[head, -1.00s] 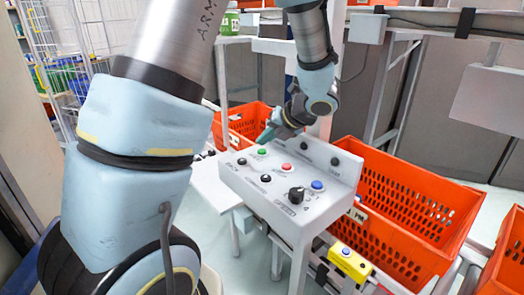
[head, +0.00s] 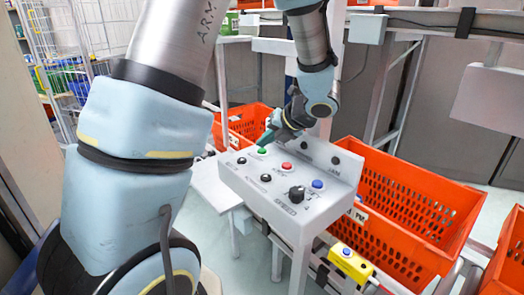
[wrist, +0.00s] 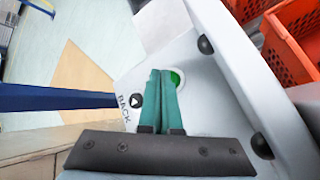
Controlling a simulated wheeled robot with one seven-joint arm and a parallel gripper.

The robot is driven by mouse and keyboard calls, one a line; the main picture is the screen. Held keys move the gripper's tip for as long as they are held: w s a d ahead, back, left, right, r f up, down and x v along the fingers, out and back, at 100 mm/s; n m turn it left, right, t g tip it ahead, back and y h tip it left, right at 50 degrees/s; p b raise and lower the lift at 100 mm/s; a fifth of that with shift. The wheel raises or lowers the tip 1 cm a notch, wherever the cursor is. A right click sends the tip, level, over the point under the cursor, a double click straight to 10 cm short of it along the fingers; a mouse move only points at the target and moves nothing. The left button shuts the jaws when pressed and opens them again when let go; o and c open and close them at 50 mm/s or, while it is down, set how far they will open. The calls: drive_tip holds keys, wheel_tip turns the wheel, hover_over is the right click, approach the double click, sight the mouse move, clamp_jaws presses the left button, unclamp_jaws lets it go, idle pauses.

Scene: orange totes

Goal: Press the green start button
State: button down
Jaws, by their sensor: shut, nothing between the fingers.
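The green start button (head: 262,151) sits on the sloped top of a light grey control box (head: 262,206), near its back left. In the wrist view the green button (wrist: 176,79) shows partly behind my fingertips, in a white ring. My gripper (head: 263,140) is shut and empty, its teal fingers together. The fingertips (wrist: 162,75) appear right at the button, covering its left part in the wrist view. I cannot tell whether they touch it.
A red button (head: 287,167), a blue button (head: 317,184), a black knob (head: 297,193) and several black buttons share the panel. Orange totes (head: 415,212) stand right of and behind the box. A yellow box with a blue button (head: 350,261) is mounted below right.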

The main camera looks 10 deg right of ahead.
sight(264, 152)
drive_tip(key=shift+f+b, duration=0.45)
idle(0.4)
drive_tip(key=shift+r, duration=0.1)
drive_tip(key=shift+r+p, duration=0.7)
drive_tip(key=shift+r, duration=0.1)
wheel_tip(264, 152, up, 5)
drive_tip(key=p, duration=0.4)
idle(0.8)
